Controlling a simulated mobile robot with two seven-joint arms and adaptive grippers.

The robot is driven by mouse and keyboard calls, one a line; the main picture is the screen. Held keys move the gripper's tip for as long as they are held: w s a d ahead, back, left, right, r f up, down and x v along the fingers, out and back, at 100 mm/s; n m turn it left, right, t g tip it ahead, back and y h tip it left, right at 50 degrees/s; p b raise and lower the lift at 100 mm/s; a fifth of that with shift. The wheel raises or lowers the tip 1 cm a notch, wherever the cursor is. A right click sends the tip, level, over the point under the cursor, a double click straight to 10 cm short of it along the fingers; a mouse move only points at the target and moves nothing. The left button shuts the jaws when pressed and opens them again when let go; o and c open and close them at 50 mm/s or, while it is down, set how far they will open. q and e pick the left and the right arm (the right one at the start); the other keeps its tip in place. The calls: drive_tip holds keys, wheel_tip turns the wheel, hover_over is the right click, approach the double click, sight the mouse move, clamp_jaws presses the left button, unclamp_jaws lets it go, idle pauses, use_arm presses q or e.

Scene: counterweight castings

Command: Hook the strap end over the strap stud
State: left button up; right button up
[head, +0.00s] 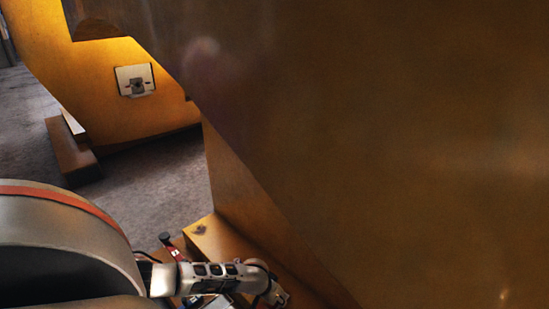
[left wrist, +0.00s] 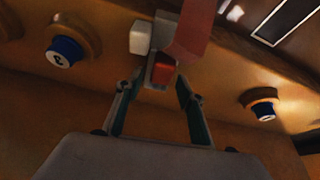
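In the left wrist view, my left gripper (left wrist: 160,80) has its two fingers apart. A small red block (left wrist: 162,72) on a grey piece (left wrist: 158,56) sits between and just beyond the fingertips, with no clear contact. A broad red strip (left wrist: 200,32), possibly the strap, runs up from beside it. A white block (left wrist: 139,37) is left of it. Two blue-capped round studs, one at left (left wrist: 64,50) and one at right (left wrist: 263,110), stand on the orange surface; I cannot tell which is the strap stud. In the head view, my left arm reaches in at the bottom, its fingertips unclear. My right gripper is not visible.
A large orange-brown casting (head: 400,130) fills the right of the head view. Another orange casting (head: 85,85) with a square white plate (head: 135,80) stands behind, near a brown block (head: 72,152). Grey floor (head: 155,178) lies open between them.

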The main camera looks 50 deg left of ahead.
use_arm(q)
drive_tip(key=v, duration=1.2)
idle(0.3)
idle(0.5)
